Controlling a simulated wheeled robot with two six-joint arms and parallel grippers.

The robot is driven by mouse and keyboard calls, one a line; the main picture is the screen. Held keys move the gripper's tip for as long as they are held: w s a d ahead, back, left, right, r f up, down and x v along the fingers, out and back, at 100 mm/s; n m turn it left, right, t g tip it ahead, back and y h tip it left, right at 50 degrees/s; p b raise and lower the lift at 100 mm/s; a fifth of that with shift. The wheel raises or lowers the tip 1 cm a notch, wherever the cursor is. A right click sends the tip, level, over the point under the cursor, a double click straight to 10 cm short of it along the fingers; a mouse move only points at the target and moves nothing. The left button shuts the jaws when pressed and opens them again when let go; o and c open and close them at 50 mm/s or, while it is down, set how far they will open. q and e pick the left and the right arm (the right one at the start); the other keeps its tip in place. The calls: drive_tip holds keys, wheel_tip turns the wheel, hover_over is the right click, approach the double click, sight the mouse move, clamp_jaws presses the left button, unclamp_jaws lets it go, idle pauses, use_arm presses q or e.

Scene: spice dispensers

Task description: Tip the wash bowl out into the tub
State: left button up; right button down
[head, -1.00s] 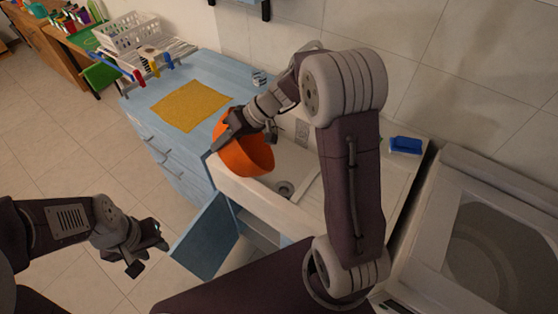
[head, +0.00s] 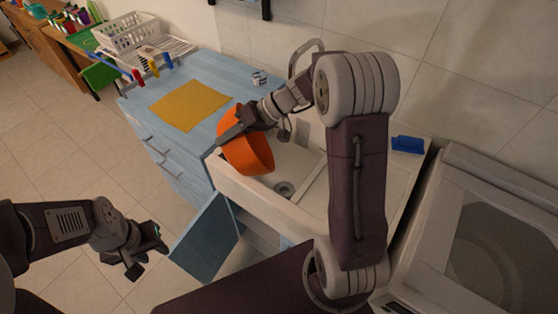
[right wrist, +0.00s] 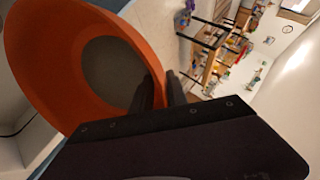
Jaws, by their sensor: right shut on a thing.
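The orange wash bowl (head: 250,155) is tilted over the left part of the white sink tub (head: 287,170). In the right wrist view the bowl (right wrist: 58,50) shows its inside, with a grey-brown area at the bottom; I cannot tell whether that is water. My right gripper (head: 232,134) is shut on the bowl's rim, and its dark fingers (right wrist: 160,92) show at the rim in the right wrist view. My left gripper (head: 148,258) is away at the lower left over the floor, with nothing seen in it; its finger gap is unclear.
A yellow cloth (head: 191,105) lies on the blue counter left of the sink. A white basket (head: 127,32) stands at the back left. A blue sponge or brush (head: 407,144) is on the right rim. A blue cabinet door (head: 205,238) hangs open below.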

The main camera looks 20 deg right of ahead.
drive_tip(key=shift+d+r, duration=0.2)
drive_tip(key=shift+d, duration=0.1)
drive_tip(key=shift+s+d+r+y+b, duration=0.15)
drive_tip(key=shift+y+b, duration=0.15)
drive_tip(key=shift+b, duration=0.15)
